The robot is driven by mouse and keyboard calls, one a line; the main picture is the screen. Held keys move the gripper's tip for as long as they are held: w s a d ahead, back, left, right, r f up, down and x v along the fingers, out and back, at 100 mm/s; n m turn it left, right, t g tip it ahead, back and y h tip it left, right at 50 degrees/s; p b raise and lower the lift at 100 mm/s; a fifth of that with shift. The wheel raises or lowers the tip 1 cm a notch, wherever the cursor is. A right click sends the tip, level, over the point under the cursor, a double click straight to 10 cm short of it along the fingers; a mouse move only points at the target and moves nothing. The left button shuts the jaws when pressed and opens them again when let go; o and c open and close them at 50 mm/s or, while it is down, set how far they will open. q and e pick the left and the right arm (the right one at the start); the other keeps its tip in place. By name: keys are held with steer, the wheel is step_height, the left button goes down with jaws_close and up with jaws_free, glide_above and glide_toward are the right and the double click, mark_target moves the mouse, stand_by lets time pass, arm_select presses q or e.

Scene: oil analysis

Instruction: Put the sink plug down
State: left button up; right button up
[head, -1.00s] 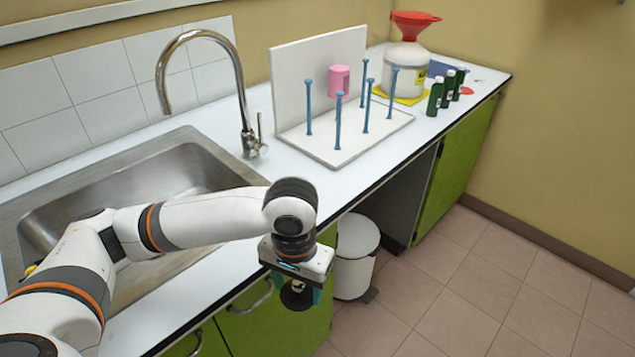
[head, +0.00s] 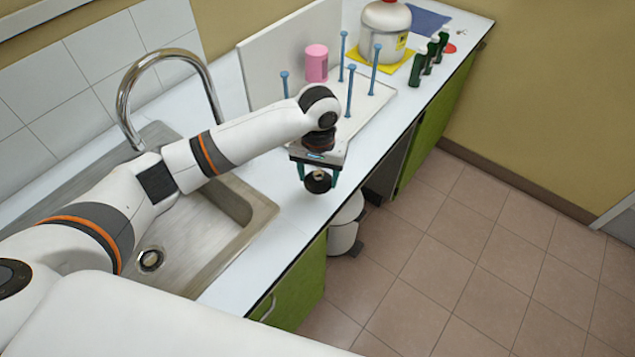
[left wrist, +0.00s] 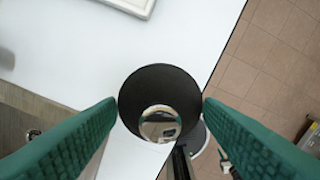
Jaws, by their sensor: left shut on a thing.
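The sink plug (head: 318,181) is a round black piece with a shiny metal middle. My left gripper (head: 318,178) is shut on it and holds it over the white worktop (head: 290,215) near the front edge, between the sink and the peg rack. In the left wrist view the plug (left wrist: 160,104) sits between the two green fingers (left wrist: 160,112), with worktop beneath most of it and the floor to its right. Whether the plug touches the worktop is hard to tell. My right gripper does not show.
The steel sink (head: 235,235) with its drain (head: 150,260) lies to the left, with a curved tap (head: 125,105) behind. The white peg rack (head: 385,97) and a pink container (head: 316,64) stand beyond. A white bin (head: 345,230) stands below. Worktop around the plug is clear.

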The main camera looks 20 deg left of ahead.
mark_target(318, 183)
arm_select(q)
steer(key=shift+s+f, duration=0.1)
steer(key=shift+f, duration=0.85)
step_height(318, 183, down, 4)
steer(key=shift+p, duration=0.35)
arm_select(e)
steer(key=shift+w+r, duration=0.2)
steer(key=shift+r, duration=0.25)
arm_select(q)
steer(key=shift+f, duration=0.1)
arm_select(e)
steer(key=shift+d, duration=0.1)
arm_select(q)
steer(key=o, duration=1)
steer(key=shift+c, duration=0.2)
step_height(318, 183, up, 12)
steer(key=shift+r+b, duration=0.15)
steer(key=shift+b, duration=0.45)
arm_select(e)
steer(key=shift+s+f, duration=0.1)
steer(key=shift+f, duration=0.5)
